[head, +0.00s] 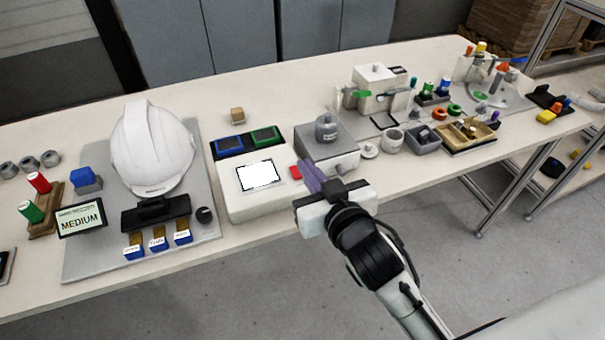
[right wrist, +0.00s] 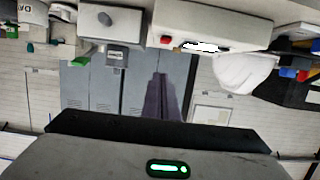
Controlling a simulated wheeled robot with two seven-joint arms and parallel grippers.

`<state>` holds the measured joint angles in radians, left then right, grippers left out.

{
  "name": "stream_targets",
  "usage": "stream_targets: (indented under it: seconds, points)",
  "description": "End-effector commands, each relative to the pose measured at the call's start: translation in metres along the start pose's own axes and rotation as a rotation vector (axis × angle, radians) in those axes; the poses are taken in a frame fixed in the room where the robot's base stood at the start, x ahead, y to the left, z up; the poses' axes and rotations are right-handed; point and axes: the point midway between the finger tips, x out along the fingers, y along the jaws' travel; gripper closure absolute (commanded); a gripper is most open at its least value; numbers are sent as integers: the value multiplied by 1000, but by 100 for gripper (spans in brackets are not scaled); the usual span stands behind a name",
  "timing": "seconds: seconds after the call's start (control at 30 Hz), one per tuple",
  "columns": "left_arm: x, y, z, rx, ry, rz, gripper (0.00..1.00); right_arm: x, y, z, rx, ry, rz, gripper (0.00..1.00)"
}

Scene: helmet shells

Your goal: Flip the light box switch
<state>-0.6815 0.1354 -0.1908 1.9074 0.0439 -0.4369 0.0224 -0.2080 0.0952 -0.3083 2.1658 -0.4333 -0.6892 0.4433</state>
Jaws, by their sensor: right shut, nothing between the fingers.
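The light box (head: 238,200) is a low white box near the table's front edge, with a bright white panel (head: 260,176) on top. A small red switch (head: 296,172) sits at its right end. In the right wrist view, which is upside down, the red switch (right wrist: 165,39) and the bright panel (right wrist: 200,47) show on the box. My right gripper (head: 309,172) has its purple fingers together and empty, just right of the switch in the head view; I cannot tell whether they touch it. Its closed fingers (right wrist: 158,78) also show in the wrist view. My left gripper is out of view.
A grey scale-like device (head: 330,150) with a grey weight stands just right of the box. A blue and a green tray (head: 264,135) lie behind the box. A white helmet (head: 152,150) on a grey mat (head: 90,262) is to the left.

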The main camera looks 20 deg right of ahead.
Motion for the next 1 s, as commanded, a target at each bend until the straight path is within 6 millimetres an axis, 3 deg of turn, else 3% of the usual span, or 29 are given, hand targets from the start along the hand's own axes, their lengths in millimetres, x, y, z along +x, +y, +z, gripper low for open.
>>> stream_targets:
  seconds: [0.17,0.23,0.4,0.87,1.0]
  points:
    - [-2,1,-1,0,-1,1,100,37,0,1,-1,-1,1,100]
    - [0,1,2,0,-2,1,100,37,0,18,-1,-6,1,100]
    - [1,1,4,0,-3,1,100,41,0,35,1,-3,0,100]
    - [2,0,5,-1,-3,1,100,42,-1,40,0,0,-2,100]
    - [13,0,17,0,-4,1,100,48,-12,49,0,26,-21,100]
